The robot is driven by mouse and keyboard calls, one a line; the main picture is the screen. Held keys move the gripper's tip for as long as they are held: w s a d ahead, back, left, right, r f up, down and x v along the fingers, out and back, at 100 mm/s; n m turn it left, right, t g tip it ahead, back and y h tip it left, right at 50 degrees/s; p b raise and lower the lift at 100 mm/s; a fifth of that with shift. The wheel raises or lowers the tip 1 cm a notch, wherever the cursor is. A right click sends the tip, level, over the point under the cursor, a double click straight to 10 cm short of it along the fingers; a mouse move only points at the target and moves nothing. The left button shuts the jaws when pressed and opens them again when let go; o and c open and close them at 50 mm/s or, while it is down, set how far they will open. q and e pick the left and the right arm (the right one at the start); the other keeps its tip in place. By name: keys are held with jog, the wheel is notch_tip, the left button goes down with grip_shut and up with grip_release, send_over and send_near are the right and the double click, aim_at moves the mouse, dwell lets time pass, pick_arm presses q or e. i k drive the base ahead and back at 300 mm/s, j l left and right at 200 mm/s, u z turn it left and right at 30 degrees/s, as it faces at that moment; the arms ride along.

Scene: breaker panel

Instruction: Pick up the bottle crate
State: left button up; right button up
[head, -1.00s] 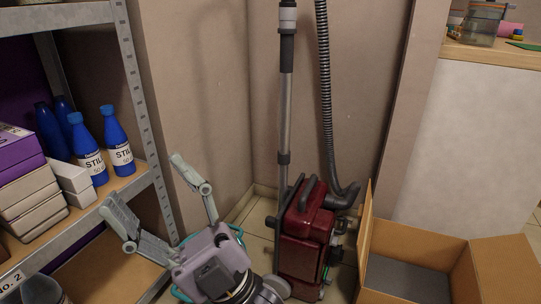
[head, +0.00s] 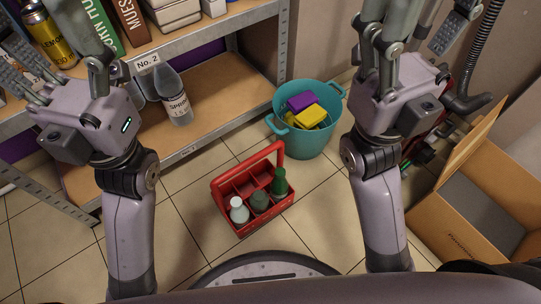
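The red bottle crate (head: 226,196) stands upright on the tiled floor in the middle of the head view. It has a raised red handle and several compartments. A white-capped pale bottle (head: 239,212), a dark grey-green bottle (head: 259,201) and a green bottle (head: 279,184) stand in its front row. My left gripper (head: 55,45) is raised at upper left, in front of the shelf, with its fingers spread and empty. My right gripper (head: 420,28) is raised at upper right, also spread and empty. Both are well apart from the crate.
A teal bucket (head: 304,143) holding yellow and purple items stands behind the crate. A metal shelf unit (head: 225,42) with bottles and boxes is at upper left. An open cardboard box (head: 455,230) is at right, near a red vacuum cleaner (head: 432,143). Floor left of the crate is clear.

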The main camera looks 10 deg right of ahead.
aim_at(259, 176)
jog(key=k+l+z, duration=0.65)
jog(key=l, duration=0.25)
jog(key=i, duration=0.05)
